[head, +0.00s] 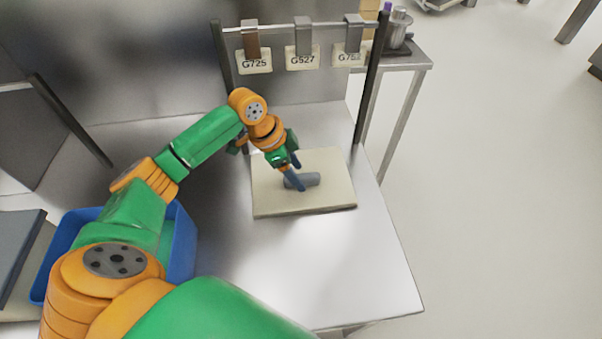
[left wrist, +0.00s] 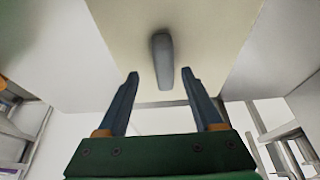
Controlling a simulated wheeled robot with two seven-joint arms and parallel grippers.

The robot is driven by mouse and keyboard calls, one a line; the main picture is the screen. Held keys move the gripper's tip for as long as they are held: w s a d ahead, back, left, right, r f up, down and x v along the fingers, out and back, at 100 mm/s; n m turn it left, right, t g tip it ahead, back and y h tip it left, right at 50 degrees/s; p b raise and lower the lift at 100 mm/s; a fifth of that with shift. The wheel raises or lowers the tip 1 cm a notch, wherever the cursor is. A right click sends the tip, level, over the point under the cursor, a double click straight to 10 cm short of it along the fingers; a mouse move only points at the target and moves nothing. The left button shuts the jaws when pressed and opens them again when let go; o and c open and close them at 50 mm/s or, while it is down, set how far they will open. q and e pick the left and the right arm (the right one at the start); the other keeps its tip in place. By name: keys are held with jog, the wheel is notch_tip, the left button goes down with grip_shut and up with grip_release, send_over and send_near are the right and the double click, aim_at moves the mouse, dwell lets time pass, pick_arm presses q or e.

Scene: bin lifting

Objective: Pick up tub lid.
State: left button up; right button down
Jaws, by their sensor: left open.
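The tub lid (head: 270,202) is a flat cream board with a grey bar handle (head: 312,179) in its middle. It lies flat on the metal table. My left gripper (head: 299,176) is over the lid at the handle. In the left wrist view the lid (left wrist: 215,45) fills the upper middle, and the handle (left wrist: 162,60) lies between the two blue fingers of the left gripper (left wrist: 160,74), with a gap on each side. The fingers are open. My right gripper is not in view.
A blue tub (head: 183,245) stands at the left, partly hidden by my left arm. A rail (head: 285,28) with hanging tags marked G725, G527 and one less clear stands behind the lid. The table (head: 345,265) is clear in front. A side table (head: 410,62) holds metal containers.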

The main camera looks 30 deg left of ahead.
aim_at(301, 176)
pick_arm(q)
jog(key=shift+w+d+f, duration=0.15)
jog(key=shift+w+f, duration=0.1)
jog(key=shift+f, duration=0.4)
jog(key=shift+w+f, duration=0.3)
jog(key=shift+f, duration=0.05)
jog(key=shift+s+r, duration=0.1)
grip_shut()
